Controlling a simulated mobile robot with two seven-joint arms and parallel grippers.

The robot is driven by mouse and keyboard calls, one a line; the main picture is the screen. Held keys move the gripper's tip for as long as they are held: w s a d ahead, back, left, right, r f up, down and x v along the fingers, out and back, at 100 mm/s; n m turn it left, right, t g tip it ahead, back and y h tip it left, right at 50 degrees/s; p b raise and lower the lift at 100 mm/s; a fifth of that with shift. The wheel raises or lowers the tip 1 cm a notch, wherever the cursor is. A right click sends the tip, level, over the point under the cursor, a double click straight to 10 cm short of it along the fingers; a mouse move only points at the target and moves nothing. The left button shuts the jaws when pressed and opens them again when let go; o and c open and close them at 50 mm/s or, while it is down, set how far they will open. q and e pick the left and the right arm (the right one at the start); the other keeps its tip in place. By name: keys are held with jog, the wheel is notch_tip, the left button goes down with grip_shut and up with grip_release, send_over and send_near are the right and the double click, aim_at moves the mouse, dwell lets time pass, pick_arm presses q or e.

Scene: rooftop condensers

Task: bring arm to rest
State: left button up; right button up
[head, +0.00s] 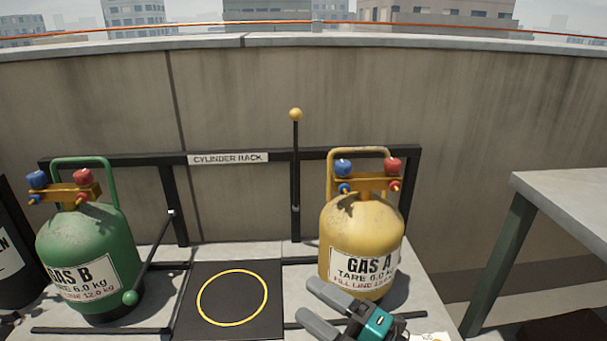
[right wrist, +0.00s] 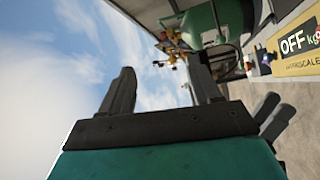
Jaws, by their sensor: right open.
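My right gripper (head: 307,299) is at the bottom centre of the head view, with two grey fingers and a teal body. Its jaws are apart with nothing between them. It is in front of the yellow GAS A cylinder (head: 345,232) in the picture; I cannot tell whether they touch. In the right wrist view the two dark fingers (right wrist: 160,66) are spread, with sky and blurred equipment beyond.
A green GAS B cylinder (head: 90,240) stands upright at left by the cylinder rack (head: 120,160). A black pad (head: 195,318) with a yellow ring is empty. A grey table (head: 570,195) is at right. A yellow OFF display panel (right wrist: 298,45) shows in the right wrist view.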

jog(key=s+d+f+m+h, duration=0.5)
jog(key=d+f+m+h, duration=0.15)
jog(key=m, duration=0.55)
jog(key=s+d+f+m+h, duration=0.4)
jog(key=d+f+m+h, duration=0.3)
jog(key=m, duration=0.4)
pick_arm(q)
jog(key=s+a+r+y+p, duration=0.1)
jog(key=a+r+p, duration=0.2)
jog(key=r+p, duration=0.8)
jog(key=p, duration=0.5)
jog(key=shift+s+a+r, duration=0.2)
jog(key=shift+s+r, duration=0.1)
pick_arm(e)
notch_tip(320, 180, up, 10)
jog(key=s+d, duration=0.2)
jog(key=shift+s+m+g, duration=0.4)
jog(key=shift+f+h, duration=0.15)
jog(key=shift+h, duration=0.1)
pick_arm(q)
jog(key=shift+d, duration=0.25)
